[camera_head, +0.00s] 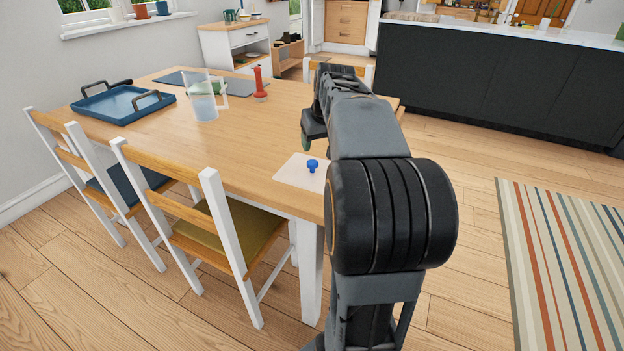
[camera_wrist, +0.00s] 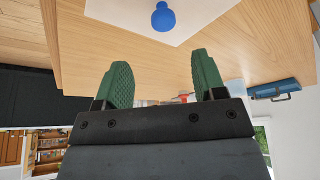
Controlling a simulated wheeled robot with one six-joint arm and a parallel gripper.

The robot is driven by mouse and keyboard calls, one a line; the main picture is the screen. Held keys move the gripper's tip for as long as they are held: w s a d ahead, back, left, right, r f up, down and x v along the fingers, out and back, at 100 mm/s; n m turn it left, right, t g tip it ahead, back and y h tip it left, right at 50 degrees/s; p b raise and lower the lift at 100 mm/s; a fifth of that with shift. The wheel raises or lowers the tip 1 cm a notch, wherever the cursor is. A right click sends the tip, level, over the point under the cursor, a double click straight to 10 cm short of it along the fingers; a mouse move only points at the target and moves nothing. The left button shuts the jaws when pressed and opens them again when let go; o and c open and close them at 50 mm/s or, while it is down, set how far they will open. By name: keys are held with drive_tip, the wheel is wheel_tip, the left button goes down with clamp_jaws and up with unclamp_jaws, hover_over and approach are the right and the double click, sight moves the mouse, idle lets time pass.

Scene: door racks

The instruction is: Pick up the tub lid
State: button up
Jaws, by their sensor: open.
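The tub lid (camera_head: 292,174) is a pale flat square with a blue knob (camera_head: 312,165), lying near the front right corner of the wooden table (camera_head: 240,145). In the wrist view the lid (camera_wrist: 115,9) is at the top edge, partly cut off, with its round blue knob (camera_wrist: 163,18). My gripper (camera_wrist: 160,68) shows two green, textured fingers spread apart with nothing between them. The lid lies beyond the fingertips, apart from them. In the head view my gripper (camera_head: 307,143) is largely hidden by my arm and hangs above the table behind the lid.
A clear pitcher (camera_head: 203,98), a red-topped item (camera_head: 260,82), dark mats (camera_head: 190,78) and a blue tray (camera_head: 122,103) stand farther back on the table. White-and-wood chairs (camera_head: 190,220) line its near side. The tabletop around the lid is clear.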

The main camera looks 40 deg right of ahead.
sight(313, 162)
drive_tip(key=b+x, duration=0.1)
drive_tip(key=x, duration=0.3)
drive_tip(key=shift+w+f, duration=0.15)
drive_tip(key=shift+f, duration=0.2)
drive_tip(key=shift+a+b+x, duration=0.15)
drive_tip(key=shift+b+x, duration=0.5)
drive_tip(key=shift+x, duration=0.65)
drive_tip(key=shift+a+b+x, duration=0.1)
drive_tip(key=shift+b+x, duration=0.5)
drive_tip(key=shift+x, duration=0.75)
drive_tip(key=c, duration=1)
drive_tip(key=shift+r, duration=0.1)
